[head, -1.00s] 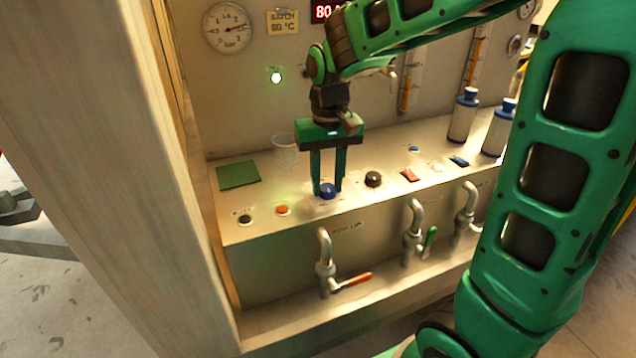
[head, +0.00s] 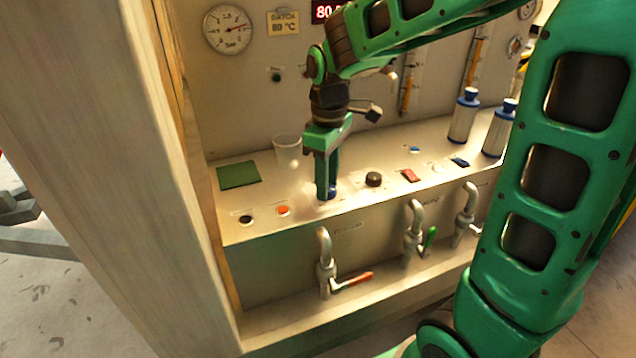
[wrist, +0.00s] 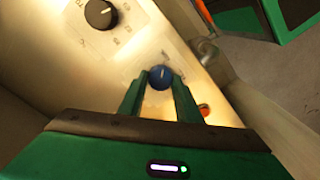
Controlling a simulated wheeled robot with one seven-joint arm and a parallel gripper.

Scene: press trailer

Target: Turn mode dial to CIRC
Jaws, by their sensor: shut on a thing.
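A round blue dial (head: 332,194) sits on the sloped top of the panel's control shelf. My gripper (head: 326,190) points straight down and is shut on this dial. In the wrist view the blue dial (wrist: 160,77) is between the two green fingertips, with a short pale pointer mark on top. Printed marks lie around it but are too small and blurred to read. A dark knob (head: 373,179) stands to the right of the blue dial; it also shows in the wrist view (wrist: 98,13) with a white pointer line. I cannot read which label is CIRC.
An orange button (head: 283,210) and a black button (head: 246,219) lie left of the dial. A red rocker switch (head: 410,175) is to the right. A clear cup (head: 287,150) and green pad (head: 238,174) are behind. Taps, one with a red lever (head: 352,280), project below; blue-capped bottles (head: 463,116) stand right.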

